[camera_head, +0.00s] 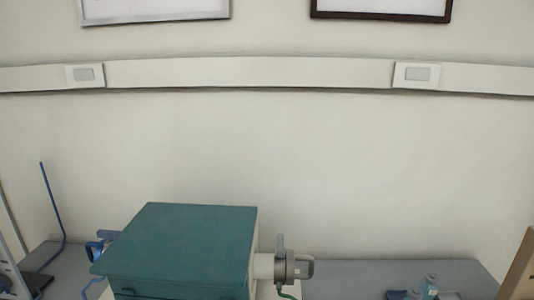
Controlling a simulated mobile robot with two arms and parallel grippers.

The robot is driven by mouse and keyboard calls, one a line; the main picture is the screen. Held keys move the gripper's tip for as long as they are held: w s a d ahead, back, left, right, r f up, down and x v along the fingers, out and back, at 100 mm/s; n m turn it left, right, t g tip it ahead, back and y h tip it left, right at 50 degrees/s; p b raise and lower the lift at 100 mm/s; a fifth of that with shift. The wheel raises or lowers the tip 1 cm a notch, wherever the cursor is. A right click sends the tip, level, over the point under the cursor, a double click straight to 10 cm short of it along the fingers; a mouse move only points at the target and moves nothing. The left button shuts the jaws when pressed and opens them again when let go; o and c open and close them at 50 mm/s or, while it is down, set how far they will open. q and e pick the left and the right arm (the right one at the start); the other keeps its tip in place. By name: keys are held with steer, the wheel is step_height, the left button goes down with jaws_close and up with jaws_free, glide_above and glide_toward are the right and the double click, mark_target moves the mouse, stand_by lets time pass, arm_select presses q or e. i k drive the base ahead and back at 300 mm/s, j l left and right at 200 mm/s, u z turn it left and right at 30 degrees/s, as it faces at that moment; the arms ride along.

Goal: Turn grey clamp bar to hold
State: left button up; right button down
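A teal box-shaped furnace (185,245) stands on the bench at the lower middle, cut off by the bottom edge. On its right side is a light cylindrical stub with a grey fitting (286,268). A short grey bar (281,243) stands upright on this fitting, and a grey loop handle sticks out to its right. I cannot tell for sure which of these grey parts is the clamp bar. A green hose or cable runs below the fitting. Neither of my grippers shows in the head view.
The grey bench (400,275) runs along the wall, mostly clear right of the furnace. A small bluish bottle (429,287) stands at the lower right. Blue parts (97,248) sit left of the furnace, beside a thin blue rod stand (52,203). A brown edge rises at far right.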

mark_target(279, 245)
steer(key=j+z, duration=0.15)
steer(key=j, duration=0.3)
steer(key=k+j+z, duration=0.15)
steer(key=j, duration=0.3)
steer(key=j+z, duration=0.2)
steer(key=j, duration=0.25)
